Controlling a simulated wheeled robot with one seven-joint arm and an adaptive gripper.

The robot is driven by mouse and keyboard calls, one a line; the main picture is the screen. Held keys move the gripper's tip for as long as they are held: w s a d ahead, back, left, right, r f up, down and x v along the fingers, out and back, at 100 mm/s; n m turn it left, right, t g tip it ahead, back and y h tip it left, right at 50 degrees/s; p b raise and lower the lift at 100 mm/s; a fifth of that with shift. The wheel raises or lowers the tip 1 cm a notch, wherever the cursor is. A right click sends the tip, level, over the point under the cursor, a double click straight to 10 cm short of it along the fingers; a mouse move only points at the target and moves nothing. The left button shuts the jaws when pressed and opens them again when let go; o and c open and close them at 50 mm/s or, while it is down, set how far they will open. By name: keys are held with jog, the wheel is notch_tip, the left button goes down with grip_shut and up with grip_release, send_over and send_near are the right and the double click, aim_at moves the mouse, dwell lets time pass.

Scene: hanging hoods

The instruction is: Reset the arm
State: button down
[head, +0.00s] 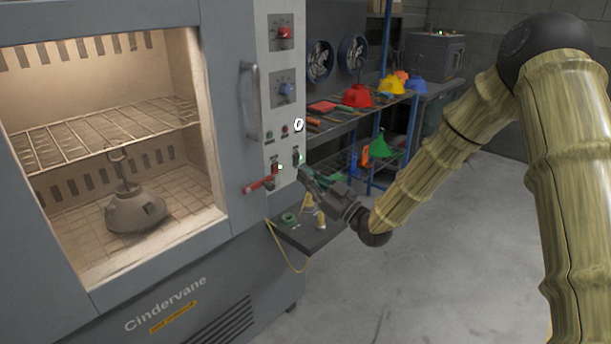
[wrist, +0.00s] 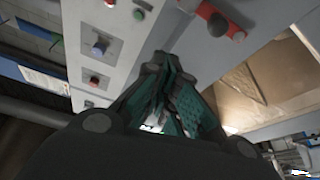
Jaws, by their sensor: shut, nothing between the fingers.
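My arm comes in from the right side of the head view and bends down to the left. My gripper (head: 304,174) is close to the lower part of the oven's grey control panel (head: 278,120), by a small switch with a green light. I cannot tell whether the fingertips touch the panel. In the wrist view my gripper (wrist: 172,65) has its dark, green-padded fingers together and empty, pointing at the panel. A red-handled lever (head: 260,184) sticks out just left of the gripper.
The oven (head: 232,120) fills the left; a grey hood (head: 135,210) is inside. A small shelf (head: 308,235) juts out below the gripper. A rack (head: 345,125) with coloured hoods stands behind. The floor (head: 450,260) at right is clear.

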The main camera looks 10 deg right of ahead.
jog(key=s+f+m+g+h+p, duration=0.25)
jog(key=s+f, duration=0.35)
jog(key=f, duration=0.4)
jog(key=s+f+m+g+h+p, duration=0.15)
jog(key=s+f+h, duration=0.35)
jog(key=f, duration=0.6)
jog(key=s+f+m+g+h+p, duration=0.1)
jog(key=s+f+m+g+h, duration=0.15)
jog(key=s+f, duration=0.6)
jog(key=s+d+f+m+g+h+p, duration=0.1)
jog(key=s+d+f+g, duration=0.1)
jog(key=s, duration=0.8)
jog(key=s+d+f+m+g+h+p, duration=0.1)
jog(key=s+d+f+m+g, duration=0.1)
jog(key=s, duration=0.9)
jog(key=s+d+f+m+g+h+p, duration=0.1)
jog(key=s+d+f+g+h, duration=0.1)
jog(key=s+f+g, duration=0.4)
jog(key=s+d, duration=0.1)
jog(key=s, duration=0.3)
jog(key=shift+s+d+f, duration=0.25)
jog(key=shift+d+f, duration=0.15)
